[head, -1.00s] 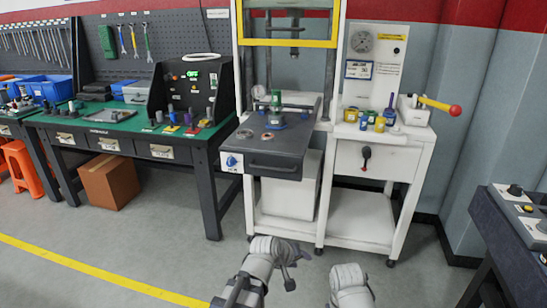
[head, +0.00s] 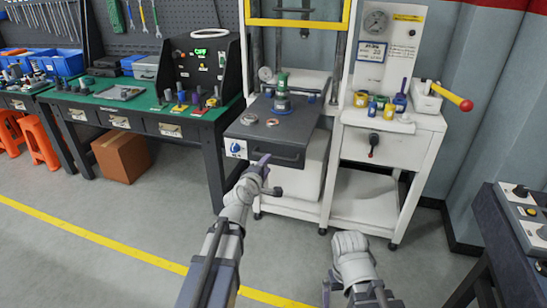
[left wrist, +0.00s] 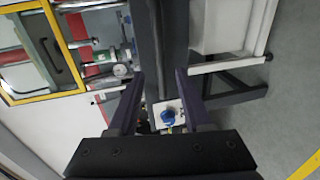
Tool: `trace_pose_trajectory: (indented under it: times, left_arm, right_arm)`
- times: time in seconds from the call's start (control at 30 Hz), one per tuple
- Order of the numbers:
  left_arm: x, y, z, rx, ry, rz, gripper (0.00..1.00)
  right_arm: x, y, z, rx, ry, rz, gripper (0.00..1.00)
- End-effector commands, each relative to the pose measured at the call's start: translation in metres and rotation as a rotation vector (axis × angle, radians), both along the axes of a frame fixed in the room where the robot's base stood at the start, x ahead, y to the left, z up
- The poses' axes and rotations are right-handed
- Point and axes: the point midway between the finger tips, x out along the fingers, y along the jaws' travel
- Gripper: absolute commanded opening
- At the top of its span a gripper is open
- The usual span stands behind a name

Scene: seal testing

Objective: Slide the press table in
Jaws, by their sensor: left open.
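The press table (head: 297,132) is a dark grey sliding slab that sticks out from the front of the white press frame. It carries a green-topped fixture (head: 282,92) and small ring-shaped parts. A panel with a blue knob (head: 236,148) is at its front left; this panel also shows in the left wrist view (left wrist: 168,115). My left gripper (head: 266,163) is just in front of and below the table's front edge. In the left wrist view it is open (left wrist: 157,82), with the dark front of the table beyond its fingers; contact is unclear. My right gripper (head: 350,245) is low in front, its fingers not clear.
A white side cart (head: 385,149) with small coloured parts and a red-knobbed lever (head: 466,104) stands right of the press. A green-topped workbench (head: 120,118) is at the left, with a cardboard box (head: 122,157) below. A control desk (head: 505,240) is at the right.

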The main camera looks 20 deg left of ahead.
Motion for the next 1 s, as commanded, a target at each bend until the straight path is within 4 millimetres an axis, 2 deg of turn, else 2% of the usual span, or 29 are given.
trace_pose_trajectory:
  times: [0.27, 0.7, 1.0]
  left_arm:
    - [0.02, -0.001, -0.005, 0.002, 0.001, -0.002, 0.5]
    - [0.072, -0.003, -0.016, 0.003, 0.001, -0.002, 0.5]
    - [0.074, -0.003, -0.015, 0.002, 0.001, -0.001, 0.5]
  right_arm:
    - [0.0, 0.0, -0.005, 0.0, 0.0, 0.0, 1.0]
    - [0.0, 0.0, -0.015, 0.0, 0.0, 0.0, 1.0]
    - [0.0, 0.0, -0.015, 0.0, 0.0, 0.0, 1.0]
